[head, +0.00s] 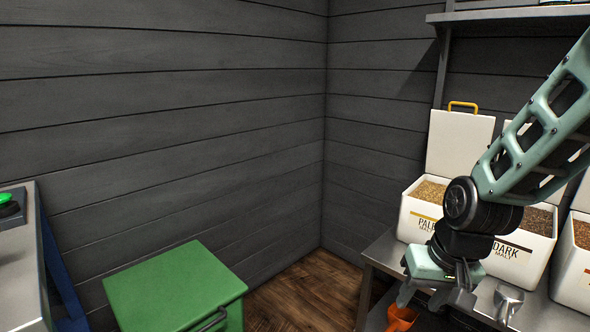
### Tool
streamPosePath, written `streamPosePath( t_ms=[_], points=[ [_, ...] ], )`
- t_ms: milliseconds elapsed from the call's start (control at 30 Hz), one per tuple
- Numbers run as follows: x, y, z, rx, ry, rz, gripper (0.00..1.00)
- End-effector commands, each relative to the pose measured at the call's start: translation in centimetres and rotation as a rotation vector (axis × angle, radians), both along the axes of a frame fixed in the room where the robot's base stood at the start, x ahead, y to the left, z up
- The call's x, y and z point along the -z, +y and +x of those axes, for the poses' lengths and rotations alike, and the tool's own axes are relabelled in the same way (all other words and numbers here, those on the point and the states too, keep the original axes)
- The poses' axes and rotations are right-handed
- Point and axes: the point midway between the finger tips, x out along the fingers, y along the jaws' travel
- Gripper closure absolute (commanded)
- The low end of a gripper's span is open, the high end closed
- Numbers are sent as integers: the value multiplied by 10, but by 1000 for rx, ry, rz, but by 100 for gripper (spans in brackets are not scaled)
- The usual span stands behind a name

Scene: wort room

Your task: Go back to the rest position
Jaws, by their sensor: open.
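My arm reaches in from the right edge of the head view. My gripper (436,299) points down near the front edge of a metal table (378,250), in front of the malt bins. Its fingers are apart, and I see nothing held between them. An orange scoop or cup (401,317) shows just below and left of the fingers; its lower part is cut off by the frame.
White bins labelled pale (420,229) and dark (522,262) malt stand open on the table, with another bin (573,266) at right. A metal scoop (508,299) lies nearby. A green cabinet (170,285) stands lower left. A shelf (510,14) hangs above. Floor (310,290) shows between.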

Motion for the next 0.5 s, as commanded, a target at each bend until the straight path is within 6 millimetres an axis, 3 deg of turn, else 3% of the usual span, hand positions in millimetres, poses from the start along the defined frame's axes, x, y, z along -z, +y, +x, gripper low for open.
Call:
streamPosePath(
  t_ms=[33,100,200,400,500],
  points=[
    [-8,26,-18,-107,14,7,55],
    [-17,53,-43,-240,40,4,55],
    [-27,81,-79,-413,69,-17,55],
    [-42,109,-147,-726,108,-107,55],
    [-56,111,-169,-824,120,-152,55]
  ],
)
